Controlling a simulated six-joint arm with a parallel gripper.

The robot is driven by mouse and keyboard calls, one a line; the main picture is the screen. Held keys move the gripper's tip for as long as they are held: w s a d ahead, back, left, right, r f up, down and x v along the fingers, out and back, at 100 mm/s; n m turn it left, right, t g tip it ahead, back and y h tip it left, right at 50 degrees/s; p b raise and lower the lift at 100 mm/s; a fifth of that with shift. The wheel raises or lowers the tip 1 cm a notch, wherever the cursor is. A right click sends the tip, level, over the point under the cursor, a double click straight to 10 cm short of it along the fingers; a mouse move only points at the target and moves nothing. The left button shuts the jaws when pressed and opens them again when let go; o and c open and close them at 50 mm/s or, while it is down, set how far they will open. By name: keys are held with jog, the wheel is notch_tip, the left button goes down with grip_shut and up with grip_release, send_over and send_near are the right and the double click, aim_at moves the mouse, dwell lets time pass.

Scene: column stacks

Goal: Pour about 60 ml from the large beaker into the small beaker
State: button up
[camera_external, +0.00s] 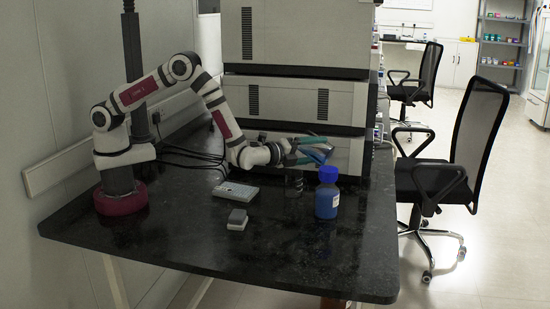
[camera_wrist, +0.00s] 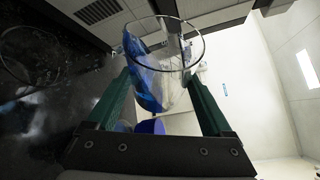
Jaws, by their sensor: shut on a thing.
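My gripper (camera_external: 312,150) has green fingers and is shut on the large beaker (camera_external: 320,154), a clear glass holding blue liquid. The beaker is strongly tilted and held above the bench. In the wrist view the large beaker (camera_wrist: 160,75) sits between the two fingers, with its round rim toward the top and blue liquid along its left side. A faint clear glass, apparently the small beaker (camera_external: 293,184), stands on the bench below the gripper. A faint round rim at the left of the wrist view seems to be the small beaker (camera_wrist: 28,68). I cannot tell whether liquid is flowing.
A blue-capped bottle of blue liquid (camera_external: 327,196) stands close to the right of the small beaker. A white well plate (camera_external: 236,191) and a small grey block (camera_external: 237,220) lie to the left. Stacked instruments (camera_external: 295,100) rise behind. The front of the black bench (camera_external: 270,265) is clear.

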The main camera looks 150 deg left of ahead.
dwell(0.4)
jog(key=shift+w+d+f+n+p, duration=0.15)
jog(key=shift+w+d+n+p, duration=0.05)
jog(key=shift+w+n+p, duration=0.15)
dwell(0.5)
jog(key=shift+s+d+f+n+y+p, duration=0.15)
jog(key=shift+s+f+n+y+p, duration=0.2)
jog(key=shift+f, duration=0.35)
dwell(0.6)
jog(key=shift+f+n+y, duration=0.25)
jog(key=shift+f+n, duration=0.05)
jog(key=shift+f, duration=0.35)
jog(key=r, duration=0.2)
jog(key=w+r+m, duration=0.1)
jog(key=shift+a+r, duration=0.25)
jog(key=shift+r, duration=0.1)
jog(key=shift+m+h, duration=0.7)
jog(key=shift+h, duration=0.1)
jog(key=shift+s+f+m+g+h+b, duration=0.15)
jog(key=shift+f+m+h, duration=0.2)
jog(key=shift+f, duration=0.55)
jog(key=shift+f+m+g+h+b, duration=0.1)
jog(key=shift+f+m+g+h, duration=0.1)
jog(key=shift+f+m, duration=0.45)
jog(key=shift+s+f+m+g+h+b, duration=0.15)
jog(key=shift+f+m+h, duration=0.1)
jog(key=shift+f, duration=0.85)
